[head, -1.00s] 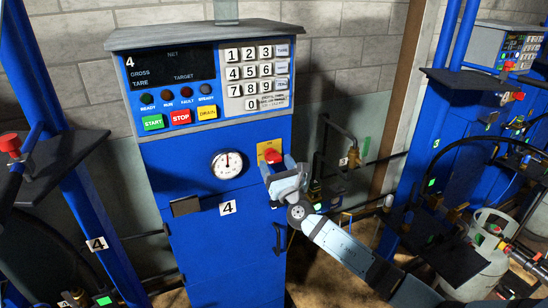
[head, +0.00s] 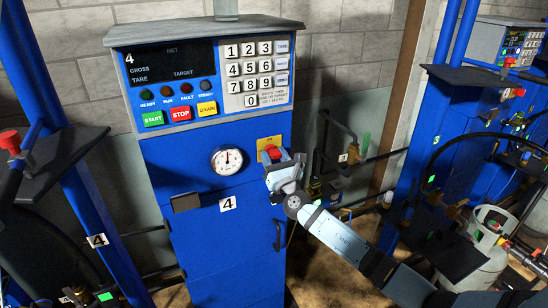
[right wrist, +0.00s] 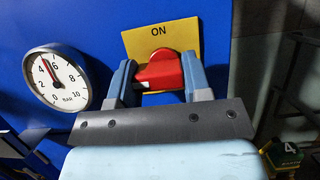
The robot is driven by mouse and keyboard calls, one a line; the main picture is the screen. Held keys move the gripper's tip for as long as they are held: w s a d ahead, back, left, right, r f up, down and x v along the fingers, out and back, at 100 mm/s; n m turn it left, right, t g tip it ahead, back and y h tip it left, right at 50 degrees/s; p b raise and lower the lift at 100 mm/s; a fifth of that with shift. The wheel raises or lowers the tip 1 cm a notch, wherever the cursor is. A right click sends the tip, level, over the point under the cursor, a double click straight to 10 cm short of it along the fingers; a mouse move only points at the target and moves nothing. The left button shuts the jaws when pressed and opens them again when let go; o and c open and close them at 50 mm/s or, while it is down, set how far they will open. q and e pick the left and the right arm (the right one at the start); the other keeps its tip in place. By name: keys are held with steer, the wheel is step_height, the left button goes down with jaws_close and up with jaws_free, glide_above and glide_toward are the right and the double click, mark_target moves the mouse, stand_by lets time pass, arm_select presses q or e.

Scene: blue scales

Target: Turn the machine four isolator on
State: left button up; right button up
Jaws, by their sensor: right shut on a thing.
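The machine four isolator is a red knob (head: 270,154) on a yellow plate (head: 269,142), on the blue cabinet front right of the gauge. In the right wrist view the red knob (right wrist: 160,72) sits below the word ON on the yellow plate (right wrist: 141,42). My right gripper (head: 272,160) is at the knob. In the right wrist view its fingers (right wrist: 156,78) are shut on the knob's two sides. A small pale mark shows low on the knob; the lower plate is largely hidden. My left gripper is not in view.
The blue machine four cabinet (head: 215,250) has a display, keypad and a round gauge (head: 227,161). A dark handle (head: 277,236) is below the knob. Pipes and a valve (head: 352,152) stand to the right. A gas cylinder (head: 488,250) is at far right.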

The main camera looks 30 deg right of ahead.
steer(key=shift+m, duration=0.3)
steer(key=m+h+b, duration=0.1)
steer(key=m, duration=0.1)
steer(key=shift+f+m+h, duration=0.1)
steer(key=shift+m+h, duration=0.2)
steer(key=m+h+b, duration=0.1)
steer(key=m, duration=0.1)
steer(key=shift+a+m+g, duration=0.1)
steer(key=shift+m+g, duration=0.2)
steer(key=shift+m, duration=0.1)
steer(key=shift+m+g+h, duration=0.4)
steer(key=shift+m+h, duration=0.3)
steer(key=shift+m, duration=0.5)
steer(key=m, duration=0.1)
steer(key=m+g+h, duration=0.1)
steer(key=m, duration=0.1)
steer(key=shift+r+m, duration=0.3)
steer(key=m+g, duration=0.1)
steer(key=m, duration=0.1)
steer(key=m+g+h+p, duration=0.1)
steer(key=m, duration=0.2)
steer(key=shift+r, duration=0.15)
steer(key=shift+m+g+p, duration=0.9)
steer(key=shift+m+p, duration=0.15)
steer(key=shift+m, duration=1.45)
